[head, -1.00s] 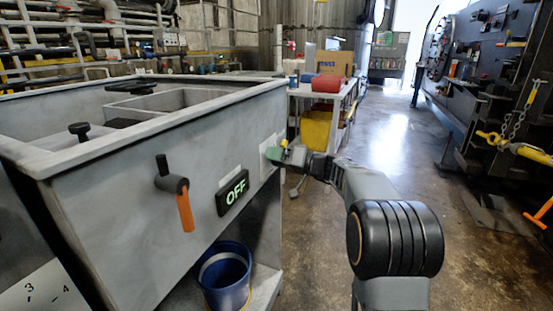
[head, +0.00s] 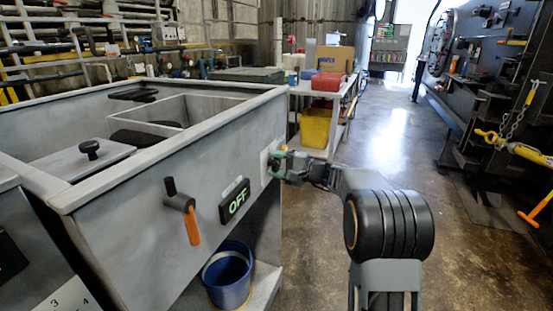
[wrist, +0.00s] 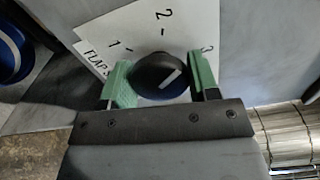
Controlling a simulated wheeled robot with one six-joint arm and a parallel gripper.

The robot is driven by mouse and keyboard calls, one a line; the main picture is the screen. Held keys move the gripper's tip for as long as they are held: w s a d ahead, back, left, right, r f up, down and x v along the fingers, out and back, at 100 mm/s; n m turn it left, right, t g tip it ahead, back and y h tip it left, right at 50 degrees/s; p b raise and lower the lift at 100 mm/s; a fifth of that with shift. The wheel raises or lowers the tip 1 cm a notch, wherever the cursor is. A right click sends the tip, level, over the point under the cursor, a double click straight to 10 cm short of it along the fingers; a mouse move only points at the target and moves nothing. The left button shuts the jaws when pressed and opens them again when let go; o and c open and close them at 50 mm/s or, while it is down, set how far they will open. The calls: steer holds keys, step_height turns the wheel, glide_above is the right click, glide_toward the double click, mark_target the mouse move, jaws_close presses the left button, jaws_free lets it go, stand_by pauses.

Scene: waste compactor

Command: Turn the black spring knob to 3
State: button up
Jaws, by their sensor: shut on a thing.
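The black spring knob (wrist: 163,76) sits on a white plate (wrist: 138,32) marked 1, 2 and 3, with partly hidden lettering that starts "FLAP". Its white pointer line slants up and right, between 2 and 3 and nearer the 3. My gripper (wrist: 162,84) is shut on the knob, with one green finger on its left and one on its right. In the head view my gripper (head: 279,161) is at the white plate (head: 265,158) on the grey machine's front face; the knob is hidden there.
An OFF display (head: 235,201) and an orange-handled lever (head: 184,210) are on the same face, left of my gripper. A blue bucket (head: 228,278) stands on a low shelf below. A table with boxes stands behind. The floor to the right is open.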

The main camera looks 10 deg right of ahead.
steer(key=m+p, duration=0.3)
steer(key=shift+r+m, duration=0.15)
steer(key=shift+m, duration=0.15)
steer(key=shift+m+p, duration=1.45)
steer(key=shift+m, duration=0.25)
steer(key=shift+f, duration=0.2)
steer(key=o, duration=0.9)
steer(key=shift+o, duration=0.2)
steer(key=p+v, duration=0.1)
steer(key=v, duration=1.3)
